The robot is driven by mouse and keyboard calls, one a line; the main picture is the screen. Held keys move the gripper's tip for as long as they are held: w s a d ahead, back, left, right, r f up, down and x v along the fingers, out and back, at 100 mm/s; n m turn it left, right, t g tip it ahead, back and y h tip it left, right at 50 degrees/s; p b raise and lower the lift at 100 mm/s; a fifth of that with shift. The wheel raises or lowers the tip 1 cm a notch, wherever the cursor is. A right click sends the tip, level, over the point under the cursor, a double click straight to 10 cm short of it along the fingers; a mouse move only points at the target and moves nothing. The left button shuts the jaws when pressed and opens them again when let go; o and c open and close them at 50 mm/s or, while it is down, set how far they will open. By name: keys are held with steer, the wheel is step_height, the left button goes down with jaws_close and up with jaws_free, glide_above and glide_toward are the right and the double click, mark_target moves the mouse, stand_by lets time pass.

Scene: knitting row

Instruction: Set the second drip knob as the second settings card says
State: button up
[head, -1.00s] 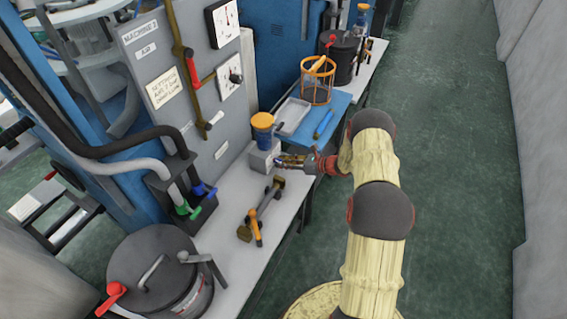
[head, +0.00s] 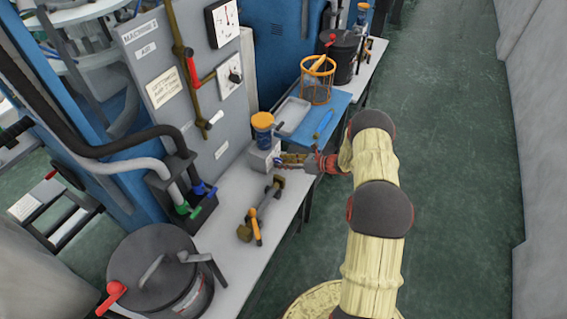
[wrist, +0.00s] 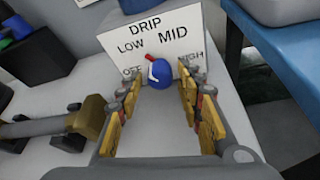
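The blue drip knob (wrist: 159,73) is on the front of a pale box (head: 262,157) under a blue cup with an orange lid (head: 263,128). In the wrist view its plate (wrist: 118,39) reads DRIP, with OFF, LOW, MID and HIGH around the knob. The knob's red mark (wrist: 150,57) tilts up and left, between LOW and MID. My gripper (wrist: 162,82) is open, its yellow-padded fingers left and right of the knob; contact is not clear. In the head view my gripper (head: 290,159) is at the box front. I cannot identify a readable settings card.
A grey machine panel (head: 215,130) with a small-print sign (head: 166,88) stands at left. A metal-and-orange tool (head: 259,212) lies on the pale bench (head: 222,218). A dark lidded pot (head: 150,265) is nearer. A blue mat (head: 338,103) lies beyond; the floor aisle at right is clear.

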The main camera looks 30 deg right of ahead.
stand_by(0.3)
steer(key=v, duration=1.2)
steer(key=s+a+r+n+g+h, duration=0.1)
steer(key=s+a+r+n+g, duration=0.3)
steer(key=a+r+n, duration=0.7)
steer(key=s+a+r+n+g+h, duration=0.1)
steer(key=s+a+r+n+g, duration=0.35)
steer(key=a+r, duration=0.7)
steer(key=s+a+r+n+t+h, duration=0.1)
steer(key=s+r+n+h, duration=0.1)
steer(key=s+r+n, duration=0.3)
steer(key=s+a+r+n+t+h, duration=0.1)
steer(key=s+r+n+h, duration=0.2)
steer(key=s, duration=0.8)
steer(key=s+a+r+n+t+h, duration=0.1)
steer(key=s+r+n+h, duration=0.1)
steer(key=s+r+n, duration=0.5)
steer(key=shift+s+r+t+h, duration=0.15)
steer(key=shift+s+t+h, duration=0.2)
steer(key=shift+s, duration=0.35)
